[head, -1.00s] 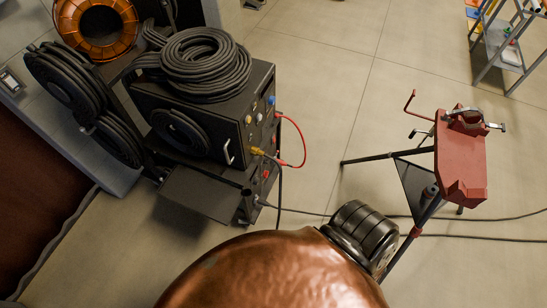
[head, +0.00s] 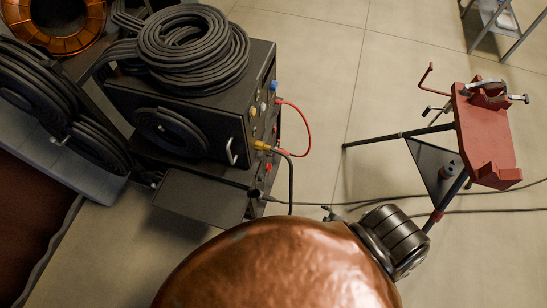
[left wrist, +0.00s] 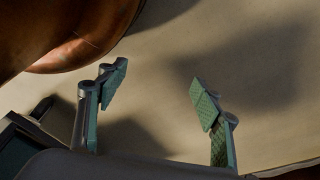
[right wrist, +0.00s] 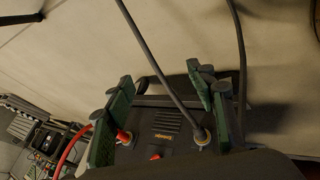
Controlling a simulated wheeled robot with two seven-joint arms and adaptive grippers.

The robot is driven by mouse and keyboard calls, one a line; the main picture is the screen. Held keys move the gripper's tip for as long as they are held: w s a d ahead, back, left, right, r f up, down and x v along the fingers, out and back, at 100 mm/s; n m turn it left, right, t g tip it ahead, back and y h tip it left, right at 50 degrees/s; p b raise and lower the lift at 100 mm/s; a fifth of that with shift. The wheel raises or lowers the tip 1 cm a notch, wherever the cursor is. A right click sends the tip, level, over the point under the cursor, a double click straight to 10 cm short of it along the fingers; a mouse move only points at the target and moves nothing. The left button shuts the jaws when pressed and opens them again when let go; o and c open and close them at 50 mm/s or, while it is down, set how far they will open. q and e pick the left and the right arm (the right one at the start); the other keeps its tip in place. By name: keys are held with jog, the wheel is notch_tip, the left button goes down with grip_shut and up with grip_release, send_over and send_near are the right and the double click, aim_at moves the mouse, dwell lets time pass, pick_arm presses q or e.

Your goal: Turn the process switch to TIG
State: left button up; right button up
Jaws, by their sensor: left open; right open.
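The black welding machine (head: 235,150) stands at upper left in the head view. Its front panel, seen at a steep angle, carries small knobs and sockets, including a blue knob (head: 273,86). I cannot tell which one is the process switch or read any setting. In the right wrist view, a machine panel (right wrist: 165,120) with a small label lies beyond my open right gripper (right wrist: 160,82), which is empty. My left gripper (left wrist: 158,92) is open and empty above the floor.
A red cable (head: 308,130) loops from the panel, and black cables (head: 300,203) run along the floor. A red vise stand (head: 485,140) is at right. A coiled hose (head: 193,45) lies on the machine. Floor between machine and stand is otherwise clear.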

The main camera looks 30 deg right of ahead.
jog(key=w+d+r+n+t+y+b, duration=0.1)
jog(key=w+d+r+n+t+b, duration=0.2)
jog(key=w, duration=0.4)
jog(key=w+d+r+n+t+b, duration=0.2)
jog(key=w+n+b, duration=0.2)
jog(key=w+b, duration=0.25)
jog(key=w+d+r+n+t+y+b, duration=0.1)
jog(key=w+d+r+n+t+b, duration=0.2)
jog(key=w, duration=0.5)
jog(key=n+g+y+b, duration=0.1)
jog(key=n+y+b, duration=1)
jog(key=n+b, duration=0.75)
send_near(270, 154)
pick_arm(q)
jog(key=w+d+f+t+h, duration=0.1)
jog(key=w+d, duration=0.4)
jog(key=w, duration=0.3)
jog(key=w+d+f+t+h+b, duration=0.1)
jog(key=w+d+f+t, duration=0.1)
jog(key=w+d, duration=0.3)
jog(key=shift+w+f+n+t+h, duration=0.3)
jog(key=shift+w+n, duration=0.1)
jog(key=shift+w, duration=1.35)
pick_arm(e)
jog(key=w+a+n, duration=0.1)
jog(key=w+a, duration=0.3)
jog(key=w, duration=0.2)
jog(key=shift+w+f+n, duration=0.25)
jog(key=shift+f+n, duration=0.1)
jog(key=shift+f, duration=0.1)
